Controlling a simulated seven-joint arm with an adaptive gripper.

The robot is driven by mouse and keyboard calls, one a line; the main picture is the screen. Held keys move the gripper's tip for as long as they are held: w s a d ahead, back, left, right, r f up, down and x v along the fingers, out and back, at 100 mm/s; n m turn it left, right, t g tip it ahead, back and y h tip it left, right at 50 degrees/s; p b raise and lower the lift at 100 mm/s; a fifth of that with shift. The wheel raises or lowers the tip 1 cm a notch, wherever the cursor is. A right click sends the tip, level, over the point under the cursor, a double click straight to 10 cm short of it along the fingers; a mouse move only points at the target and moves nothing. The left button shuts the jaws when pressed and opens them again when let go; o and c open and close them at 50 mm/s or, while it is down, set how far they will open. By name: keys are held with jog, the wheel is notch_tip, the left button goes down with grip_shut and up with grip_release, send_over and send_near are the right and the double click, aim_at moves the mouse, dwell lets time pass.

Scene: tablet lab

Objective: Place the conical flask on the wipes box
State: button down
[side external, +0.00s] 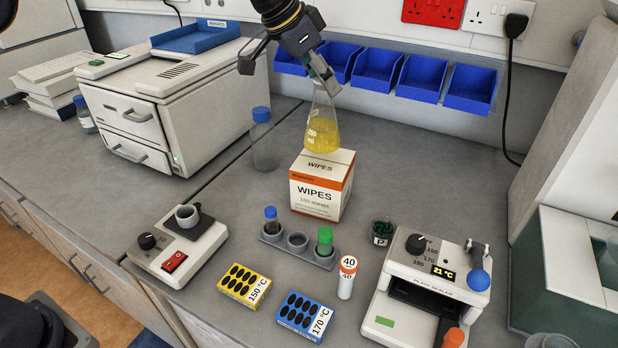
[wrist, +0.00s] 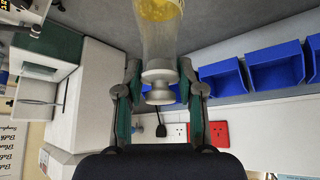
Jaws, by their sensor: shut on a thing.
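The conical flask (side external: 322,128) holds yellow liquid and shows in the side view at the upper middle. My gripper (side external: 325,82) is shut on its neck from above. The flask looks upright or nearly so. Its base appears at or just above the top of the wipes box (side external: 317,195); I cannot tell whether they touch. The box is white and orange and stands on the bench. In the wrist view the flask (wrist: 158,45) extends up from between the fingers of my gripper (wrist: 158,88), its rim towards the camera. The wipes box is not visible there.
A tube rack (side external: 297,242) stands in front of the box, and a blue-capped bottle (side external: 264,145) stands to its left. A plate sealer (side external: 430,285) is at the right front. Blue bins (side external: 377,68) line the wall behind. Bench right of the box is clear.

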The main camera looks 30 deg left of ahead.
aim_at(326, 99)
jog(key=shift+w+d+f, duration=0.1)
jog(key=shift+w+f, duration=0.2)
jog(key=shift+f, duration=0.05)
jog(key=shift+w+f, duration=0.2)
jog(key=shift+f, duration=1.5)
jog(key=c, duration=0.7)
grip_release()
jog(key=shift+f, duration=0.2)
